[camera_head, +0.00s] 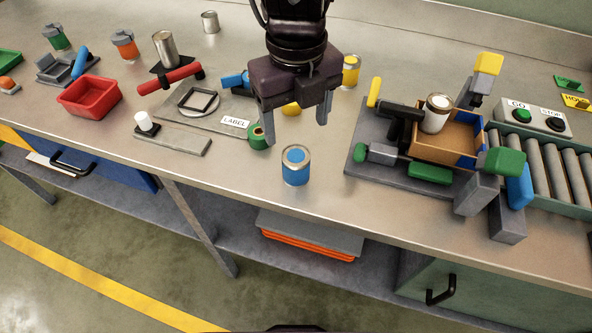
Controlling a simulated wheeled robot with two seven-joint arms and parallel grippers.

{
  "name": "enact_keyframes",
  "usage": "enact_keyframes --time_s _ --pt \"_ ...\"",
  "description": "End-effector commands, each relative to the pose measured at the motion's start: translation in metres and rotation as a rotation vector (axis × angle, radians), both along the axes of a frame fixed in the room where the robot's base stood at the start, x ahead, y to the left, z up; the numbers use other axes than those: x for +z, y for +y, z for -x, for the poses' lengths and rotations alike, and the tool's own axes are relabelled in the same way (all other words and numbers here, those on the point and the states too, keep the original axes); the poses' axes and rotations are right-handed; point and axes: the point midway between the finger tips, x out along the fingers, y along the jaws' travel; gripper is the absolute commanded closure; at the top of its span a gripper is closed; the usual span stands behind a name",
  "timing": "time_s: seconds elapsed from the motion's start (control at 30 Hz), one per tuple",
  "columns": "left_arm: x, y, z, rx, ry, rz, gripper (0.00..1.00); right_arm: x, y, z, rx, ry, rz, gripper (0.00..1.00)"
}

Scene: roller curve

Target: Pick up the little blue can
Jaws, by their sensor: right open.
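The can shows whole and apart from the fingers. My left gripper is not in view.
A green roll (257,136) sits by the left finger, near a label plate (234,123). Right of the can stands a grey fixture (362,133) with a wooden box (463,153) and a white can (436,113). Bare bench surrounds the blue can.

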Motion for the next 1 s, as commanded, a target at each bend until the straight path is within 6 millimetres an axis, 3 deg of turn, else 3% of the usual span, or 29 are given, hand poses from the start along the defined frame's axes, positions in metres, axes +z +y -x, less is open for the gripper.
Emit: enact_keyframes --time_s 0.03,0.17,0.47,0.8,1.0 --pt "-0.012 0.0 -0.001 0.0 -0.001 0.0 0.64 -0.013 0.0 0.0 0.0 0.0 0.0 0.31" --pt "-0.021 -0.001 -0.007 0.002 -0.01 0.001 0.64 -0.024 0.0 0.0 0.0 0.0 0.0 0.31" --pt "-0.019 -0.002 -0.016 0.004 -0.019 0.002 0.64 -0.052 0.0 0.001 0.001 0.001 0.002 0.31" --pt "-0.019 0.0 -0.013 0.003 -0.019 0.0 0.64 -0.096 0.0 0.005 -0.001 0.002 0.001 0.31" --pt "-0.02 0.001 -0.008 0.003 -0.011 -0.002 0.64 -0.1 0.001 0.004 -0.001 0.0 0.0 0.31"
